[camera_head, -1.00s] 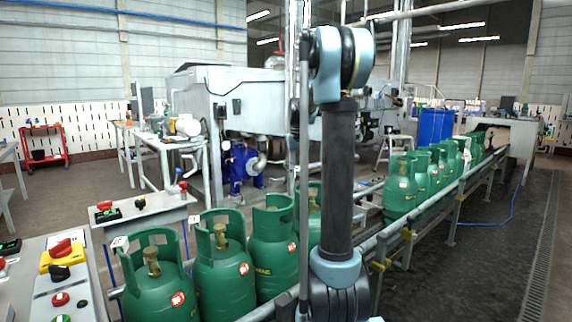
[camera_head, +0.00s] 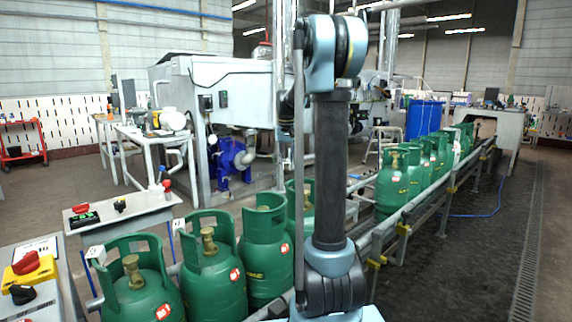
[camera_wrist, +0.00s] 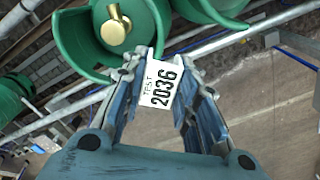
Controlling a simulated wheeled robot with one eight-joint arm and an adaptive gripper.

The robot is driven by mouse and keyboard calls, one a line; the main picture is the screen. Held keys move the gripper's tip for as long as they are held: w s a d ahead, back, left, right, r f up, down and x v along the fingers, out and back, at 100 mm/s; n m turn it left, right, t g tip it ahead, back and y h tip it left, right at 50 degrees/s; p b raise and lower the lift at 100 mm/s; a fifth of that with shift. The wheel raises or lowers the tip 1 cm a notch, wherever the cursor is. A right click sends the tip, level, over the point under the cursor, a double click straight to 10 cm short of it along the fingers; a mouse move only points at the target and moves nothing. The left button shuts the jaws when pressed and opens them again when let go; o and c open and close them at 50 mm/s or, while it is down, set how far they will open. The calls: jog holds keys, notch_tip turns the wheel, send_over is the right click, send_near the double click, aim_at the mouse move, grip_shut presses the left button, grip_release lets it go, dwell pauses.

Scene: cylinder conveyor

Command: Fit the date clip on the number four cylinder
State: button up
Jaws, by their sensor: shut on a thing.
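The date clip (camera_wrist: 160,88) is a white tag printed "TEST 2036" in the wrist view. My gripper (camera_wrist: 160,74) is shut on it between two blue-grey fingers. A green cylinder with a brass valve (camera_wrist: 115,28) lies just beyond the fingertips, its collar close to the clip; I cannot tell whether they touch. In the head view green cylinders stand in a row: a first (camera_head: 143,290), a second (camera_head: 213,275), a third (camera_head: 266,262) and another (camera_head: 308,200) partly hidden by my arm. No readable number shows which is number four. My gripper is hidden in the head view.
More cylinders (camera_head: 391,188) stand farther along the conveyor rail (camera_head: 420,205).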

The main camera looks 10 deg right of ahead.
aim_at(286, 184)
jog(key=shift+f, duration=2.8)
jog(key=shift+f, duration=2.3)
jog(key=o, duration=0.9)
jog(key=shift+r, duration=0.1)
notch_tip(286, 184, up, 12)
jog(key=shift+f, duration=0.15)
